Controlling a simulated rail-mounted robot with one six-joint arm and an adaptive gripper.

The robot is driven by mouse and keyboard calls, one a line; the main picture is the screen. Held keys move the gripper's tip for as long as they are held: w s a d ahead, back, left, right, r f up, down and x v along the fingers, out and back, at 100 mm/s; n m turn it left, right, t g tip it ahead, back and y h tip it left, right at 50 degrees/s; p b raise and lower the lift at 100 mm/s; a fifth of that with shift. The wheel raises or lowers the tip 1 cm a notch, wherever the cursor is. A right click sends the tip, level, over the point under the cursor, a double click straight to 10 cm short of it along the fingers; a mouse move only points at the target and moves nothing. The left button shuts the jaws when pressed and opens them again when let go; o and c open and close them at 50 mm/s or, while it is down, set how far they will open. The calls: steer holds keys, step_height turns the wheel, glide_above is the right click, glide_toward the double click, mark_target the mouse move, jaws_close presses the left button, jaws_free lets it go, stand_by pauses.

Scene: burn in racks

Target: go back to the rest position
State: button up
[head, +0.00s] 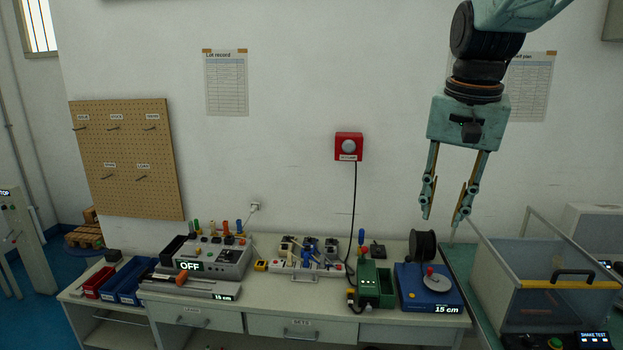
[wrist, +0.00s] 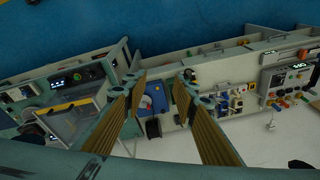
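My gripper (head: 441,218) hangs in the air at the right of the head view, fingers pointing down. Its two fingers are spread apart with nothing between them. It is above the back right of the bench, near the black spool (head: 423,246) and the blue device (head: 440,292) marked 15 cm. In the wrist view the fingers (wrist: 160,76) are also apart, and the blue device (wrist: 157,98) shows below, between them.
The bench (head: 240,318) holds a grey unit reading OFF (head: 210,258), a green device (head: 375,287) and blue bins (head: 126,281). A clear-walled box (head: 530,290) stands at right. A red wall button (head: 348,147) and pegboard (head: 125,190) are behind. The air left of my gripper is free.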

steer(key=s+a+f+n, duration=0.2)
steer(key=s, duration=0.9)
steer(key=s+a+f+n+t+b, duration=0.1)
steer(key=s+a+f, duration=0.1)
steer(key=s, duration=0.9)
steer(key=s+a+f+n+b, duration=0.1)
steer(key=s+f+n, duration=0.1)
steer(key=s, duration=0.9)
steer(key=shift+a+n+t, duration=0.3)
steer(key=shift+a, duration=0.1)
stand_by(1.1)
